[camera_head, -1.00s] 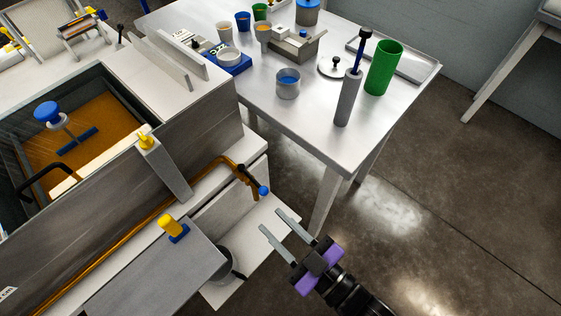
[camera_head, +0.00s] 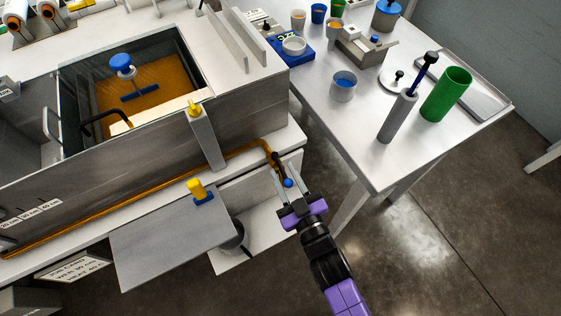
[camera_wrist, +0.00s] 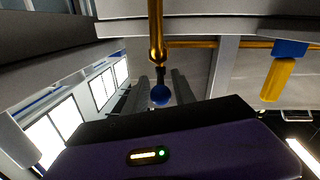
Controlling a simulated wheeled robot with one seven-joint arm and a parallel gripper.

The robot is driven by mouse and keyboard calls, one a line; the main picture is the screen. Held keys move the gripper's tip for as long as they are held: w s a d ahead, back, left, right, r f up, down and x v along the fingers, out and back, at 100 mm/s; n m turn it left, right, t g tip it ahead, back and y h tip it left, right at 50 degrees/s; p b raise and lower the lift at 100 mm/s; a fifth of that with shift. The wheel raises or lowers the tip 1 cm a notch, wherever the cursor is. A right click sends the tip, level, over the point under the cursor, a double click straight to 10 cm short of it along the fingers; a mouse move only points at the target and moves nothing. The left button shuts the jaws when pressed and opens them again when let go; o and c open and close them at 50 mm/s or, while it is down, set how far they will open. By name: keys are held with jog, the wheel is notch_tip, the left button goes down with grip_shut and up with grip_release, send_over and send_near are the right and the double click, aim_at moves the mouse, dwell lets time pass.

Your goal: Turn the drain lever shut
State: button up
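The drain lever (camera_head: 280,170) is a short dark arm with a blue ball knob (camera_head: 288,183) at the end of the brass pipe. The pipe runs along the front of the resin bath (camera_head: 60,200). My gripper (camera_head: 289,173) is open, its two grey fingers on either side of the knob. In the wrist view the blue knob (camera_wrist: 160,95) shows between the fingers (camera_wrist: 161,90), with the brass pipe (camera_wrist: 157,40) above it. A gap seems to remain beside the knob; contact cannot be told. The lever's dark arm is partly hidden behind the knob there.
A dark round cup (camera_head: 232,232) sits below. The metal table (camera_head: 345,150) at right carries a green cylinder (camera_head: 447,95) and several cups. Open floor lies at the lower right.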

aim_at(274, 154)
jog(key=shift+x, duration=1.65)
grip_shut()
